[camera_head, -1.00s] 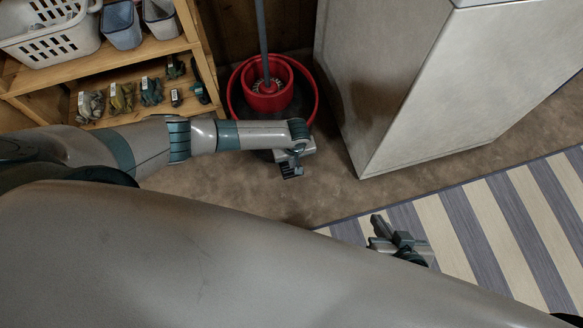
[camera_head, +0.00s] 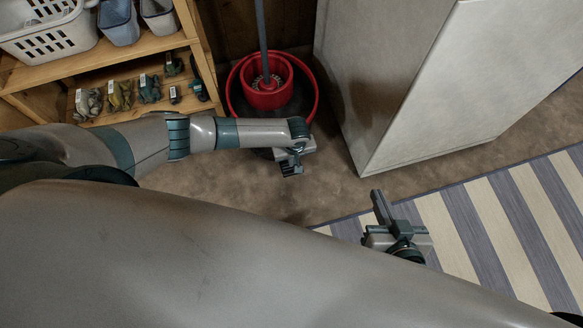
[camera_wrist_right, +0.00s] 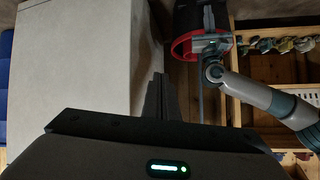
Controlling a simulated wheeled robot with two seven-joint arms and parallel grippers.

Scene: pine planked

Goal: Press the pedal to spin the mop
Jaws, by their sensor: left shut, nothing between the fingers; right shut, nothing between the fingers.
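The mop bucket (camera_head: 314,100) is red and round with a dark inside and stands on the floor at the top middle of the head view. A smaller red spin basket (camera_head: 268,98) sits in it, with the grey mop pole (camera_head: 262,30) rising upright from it. The pedal is not visible; my left arm covers the bucket's near side. My left gripper (camera_head: 291,168) is shut and empty just in front of the bucket. My right gripper (camera_head: 380,205) is shut and empty over the striped rug's edge. The bucket (camera_wrist_right: 186,48) also shows in the right wrist view, beyond my right fingers (camera_wrist_right: 160,95).
A large pale cabinet (camera_head: 405,85) stands close to the bucket's right. A wooden shelf (camera_head: 115,62) at the left holds a white basket (camera_head: 50,40), small bins and several pairs of gloves. Bare brown floor (camera_head: 330,190) lies before the cabinet, beside the striped rug (camera_head: 480,215).

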